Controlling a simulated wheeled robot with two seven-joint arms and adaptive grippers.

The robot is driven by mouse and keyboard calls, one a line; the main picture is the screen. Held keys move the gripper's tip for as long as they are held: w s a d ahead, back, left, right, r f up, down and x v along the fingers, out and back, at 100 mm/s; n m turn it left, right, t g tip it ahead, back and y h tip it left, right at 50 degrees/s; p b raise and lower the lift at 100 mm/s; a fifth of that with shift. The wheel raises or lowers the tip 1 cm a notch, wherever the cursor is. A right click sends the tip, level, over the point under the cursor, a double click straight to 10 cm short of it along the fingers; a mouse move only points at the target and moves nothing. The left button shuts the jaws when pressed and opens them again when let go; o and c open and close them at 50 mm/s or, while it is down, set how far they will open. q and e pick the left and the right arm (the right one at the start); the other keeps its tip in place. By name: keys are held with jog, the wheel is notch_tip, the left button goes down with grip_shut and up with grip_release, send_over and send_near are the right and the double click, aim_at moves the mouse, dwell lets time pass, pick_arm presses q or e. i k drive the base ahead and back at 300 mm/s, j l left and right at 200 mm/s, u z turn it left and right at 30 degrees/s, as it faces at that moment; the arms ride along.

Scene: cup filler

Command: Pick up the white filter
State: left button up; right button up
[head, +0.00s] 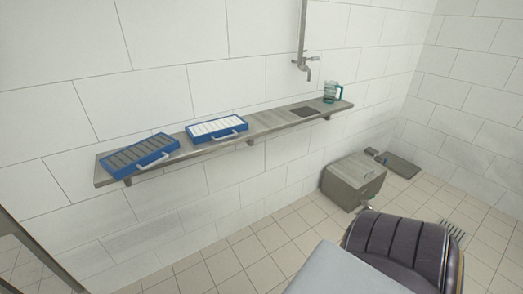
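The white filter (217,128) is a blue-framed tray with white slats and a pale handle on its front side. It lies on the metal wall shelf (262,124), left of the middle of the head view. A similar filter with dark grey slats (140,157) lies to its left on the same shelf, with a small gap between them. Both handles face away from the wall. Neither of my grippers is in view, and nothing is touching the white filter.
A teal, see-through jug (331,93) stands at the shelf's right end, beside a dark square inset (303,112). A tap (307,66) hangs on the wall above. A grey metal box (352,181) stands on the tiled floor.

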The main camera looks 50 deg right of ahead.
aim_at(224, 127)
jog(key=i+l+z, duration=0.1)
jog(key=z, duration=0.25)
jog(key=i+l+z, duration=0.1)
jog(key=z, duration=0.25)
jog(key=i+l+z, duration=0.1)
jog(key=z, duration=0.25)
